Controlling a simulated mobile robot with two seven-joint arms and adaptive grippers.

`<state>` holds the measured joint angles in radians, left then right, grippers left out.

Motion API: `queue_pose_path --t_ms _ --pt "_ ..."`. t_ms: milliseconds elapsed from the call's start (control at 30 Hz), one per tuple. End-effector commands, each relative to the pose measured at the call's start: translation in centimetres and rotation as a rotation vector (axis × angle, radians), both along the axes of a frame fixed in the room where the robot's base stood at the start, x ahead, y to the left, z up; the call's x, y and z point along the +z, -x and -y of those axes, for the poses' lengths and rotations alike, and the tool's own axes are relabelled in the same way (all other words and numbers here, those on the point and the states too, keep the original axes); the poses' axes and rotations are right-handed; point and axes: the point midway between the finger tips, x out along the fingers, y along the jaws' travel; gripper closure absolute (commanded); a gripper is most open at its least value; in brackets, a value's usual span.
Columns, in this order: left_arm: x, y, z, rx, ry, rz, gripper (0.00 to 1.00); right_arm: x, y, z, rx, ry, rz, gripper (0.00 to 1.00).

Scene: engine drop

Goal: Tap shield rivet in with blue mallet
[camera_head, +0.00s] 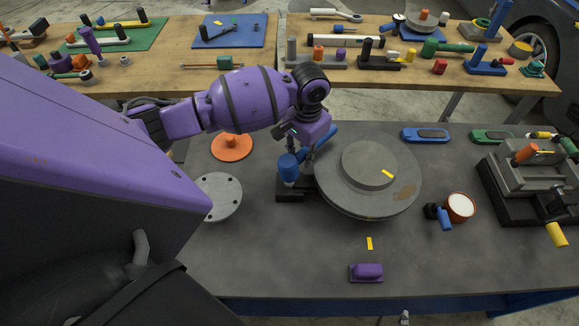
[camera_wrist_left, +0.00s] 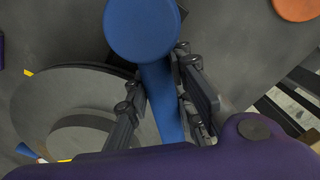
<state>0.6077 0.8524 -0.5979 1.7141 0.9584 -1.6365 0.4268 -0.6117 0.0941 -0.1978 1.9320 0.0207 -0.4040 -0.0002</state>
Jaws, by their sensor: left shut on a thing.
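The blue mallet has its head (camera_head: 288,168) pointing down and its handle (camera_head: 322,140) sloping up to the right. My left gripper (camera_head: 303,151) is shut on the handle. In the left wrist view, the gripper's fingers (camera_wrist_left: 160,82) lie on both sides of the handle, with the round blue mallet head (camera_wrist_left: 141,28) beyond them. A grey stepped disc (camera_head: 345,200) lies just right of the mallet. The mallet head is over or beside a small black block (camera_head: 290,192); I cannot tell whether they touch. I cannot pick out the shield rivet. My right gripper is not in view.
An orange disc (camera_head: 232,147) and a grey holed flange (camera_head: 220,196) lie left of the mallet. A purple block (camera_head: 366,272), a white-faced cup (camera_head: 460,207) and a grey vise (camera_head: 525,178) are to the right. The front middle of the table is mostly clear.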

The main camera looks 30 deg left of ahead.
Motion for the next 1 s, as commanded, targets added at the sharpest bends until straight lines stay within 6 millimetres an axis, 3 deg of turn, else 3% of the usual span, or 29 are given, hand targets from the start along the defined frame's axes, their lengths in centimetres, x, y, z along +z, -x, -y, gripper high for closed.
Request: queue_pose_path --t_ms 200,533,667,833,1000 --pt "1.1 -0.1 0.0 -0.001 0.000 0.004 1.00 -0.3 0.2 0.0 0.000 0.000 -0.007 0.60" --pt "1.1 -0.1 0.0 0.000 0.000 0.003 1.00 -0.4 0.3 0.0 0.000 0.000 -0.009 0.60" --pt "0.3 0.0 0.0 0.000 0.001 0.000 1.00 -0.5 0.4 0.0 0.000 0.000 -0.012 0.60" --pt "-2.7 0.1 0.0 0.002 0.002 -0.006 1.00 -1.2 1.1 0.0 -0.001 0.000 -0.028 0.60" --pt "-1.9 0.0 0.0 0.000 0.000 0.001 1.00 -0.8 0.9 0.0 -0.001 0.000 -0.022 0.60"
